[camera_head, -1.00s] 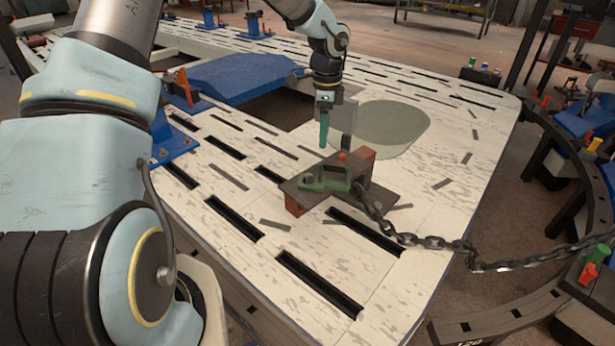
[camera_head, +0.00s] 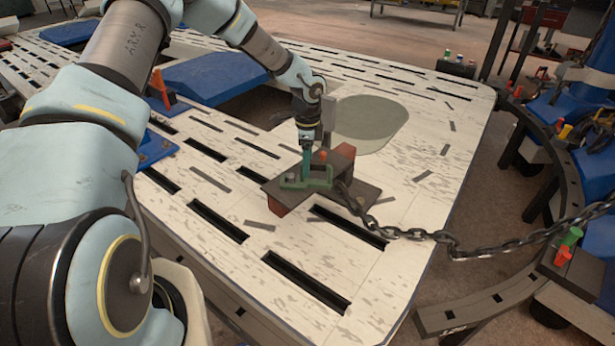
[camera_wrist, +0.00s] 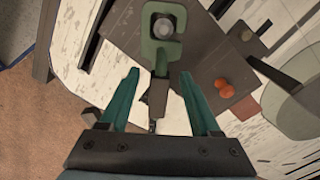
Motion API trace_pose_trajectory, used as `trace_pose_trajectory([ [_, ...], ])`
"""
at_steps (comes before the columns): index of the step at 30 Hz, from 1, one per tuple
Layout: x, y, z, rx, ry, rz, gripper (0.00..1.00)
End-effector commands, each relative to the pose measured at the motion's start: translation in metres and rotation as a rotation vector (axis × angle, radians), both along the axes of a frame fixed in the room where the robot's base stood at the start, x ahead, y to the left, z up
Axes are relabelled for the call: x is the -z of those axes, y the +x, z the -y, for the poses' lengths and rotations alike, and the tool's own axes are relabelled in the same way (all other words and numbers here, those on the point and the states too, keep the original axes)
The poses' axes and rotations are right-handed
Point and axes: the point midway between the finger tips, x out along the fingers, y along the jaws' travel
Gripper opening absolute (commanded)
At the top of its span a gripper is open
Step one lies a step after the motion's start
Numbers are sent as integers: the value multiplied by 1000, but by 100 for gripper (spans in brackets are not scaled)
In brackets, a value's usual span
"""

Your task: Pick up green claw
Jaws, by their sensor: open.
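The green claw (camera_head: 313,178) lies on a dark plate (camera_head: 366,192) on the slotted bench, with a chain running from its right side. In the wrist view the green claw (camera_wrist: 162,50) is at the top middle, a hook-like loop with a round grey part in its opening. My gripper (camera_head: 306,170) is right at the claw in the head view and hides part of it. In the wrist view my gripper (camera_wrist: 158,78) is open, with teal fingers spread on either side of the claw's narrow lower end. I cannot tell whether the fingers touch it.
A red block (camera_head: 346,151) and an orange knob (camera_head: 322,155) sit on or beside the plate. The dark chain (camera_head: 412,233) runs right off the bench. A blue piece (camera_head: 215,77) lies at the back left. The pale bench top (camera_head: 375,275) is clear in front.

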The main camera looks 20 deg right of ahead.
Motion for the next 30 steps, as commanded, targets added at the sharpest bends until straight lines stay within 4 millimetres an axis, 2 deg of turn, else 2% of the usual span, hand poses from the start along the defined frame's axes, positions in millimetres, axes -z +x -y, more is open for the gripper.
trace_pose_trajectory([
  [8, 3, 0, 0, 0, -1, 1, 64],
  [25, 3, 0, 0, 0, 0, 0, 0],
  [30, 3, 0, 0, 0, 0, 0, 0],
])
